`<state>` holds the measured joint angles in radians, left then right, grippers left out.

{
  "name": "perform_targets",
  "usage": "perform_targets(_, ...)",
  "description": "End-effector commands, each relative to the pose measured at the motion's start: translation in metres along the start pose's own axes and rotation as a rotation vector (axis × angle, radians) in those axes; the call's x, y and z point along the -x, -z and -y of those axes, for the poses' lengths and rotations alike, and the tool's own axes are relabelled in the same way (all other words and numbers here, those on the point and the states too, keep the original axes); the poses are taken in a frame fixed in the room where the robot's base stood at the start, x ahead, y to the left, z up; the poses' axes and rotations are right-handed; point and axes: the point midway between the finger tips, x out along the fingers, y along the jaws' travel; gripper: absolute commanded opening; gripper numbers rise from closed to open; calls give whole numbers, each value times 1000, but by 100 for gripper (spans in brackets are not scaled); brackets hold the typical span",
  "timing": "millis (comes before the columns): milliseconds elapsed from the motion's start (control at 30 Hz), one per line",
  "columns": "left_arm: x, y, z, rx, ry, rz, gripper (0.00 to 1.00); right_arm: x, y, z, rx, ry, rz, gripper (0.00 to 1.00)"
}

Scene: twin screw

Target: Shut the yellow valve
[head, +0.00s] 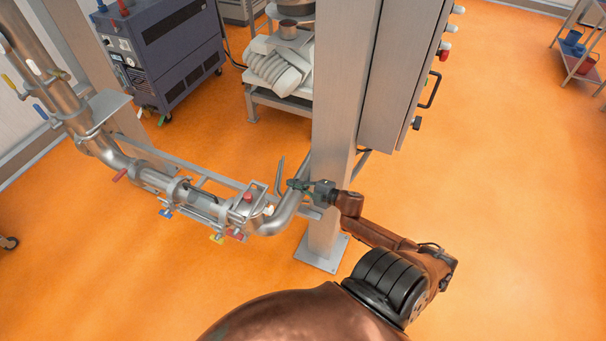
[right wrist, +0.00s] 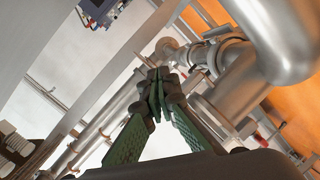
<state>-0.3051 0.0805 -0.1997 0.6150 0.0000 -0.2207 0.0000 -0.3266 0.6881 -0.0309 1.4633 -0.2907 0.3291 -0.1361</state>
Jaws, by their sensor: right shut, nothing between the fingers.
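A small yellow valve handle (head: 217,238) hangs under the lower steel pipe, left of my right gripper. Another yellow handle (head: 9,82) sits on the pipework at the far upper left. I cannot tell from the view which one is meant, nor how far either is turned. My right gripper (head: 291,184) is shut and empty, with green fingers, in front of the steel post and above the pipe's bend. In the right wrist view its fingertips (right wrist: 157,84) meet, and no yellow handle is clear there. My left gripper is out of view.
The steel pipe (head: 293,208) bends up close beside my gripper, and the post (head: 340,110) stands behind it. A red handle (head: 236,235), a blue handle (head: 165,213) and a cream handle (head: 268,210) are nearby. Orange floor (head: 500,220) is clear at right.

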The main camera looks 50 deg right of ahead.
Motion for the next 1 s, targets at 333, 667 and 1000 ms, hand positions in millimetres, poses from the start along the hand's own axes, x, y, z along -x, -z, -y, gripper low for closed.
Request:
perform_targets(333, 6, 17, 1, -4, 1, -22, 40, 12, 162, -117, 333, -62, -367, 0)
perform_targets(667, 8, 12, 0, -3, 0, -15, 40, 48, 281, -150, 565, -72, -636, 0)
perform_targets(1000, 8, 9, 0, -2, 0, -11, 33, 48, 282, -150, 566, -73, -639, 0)
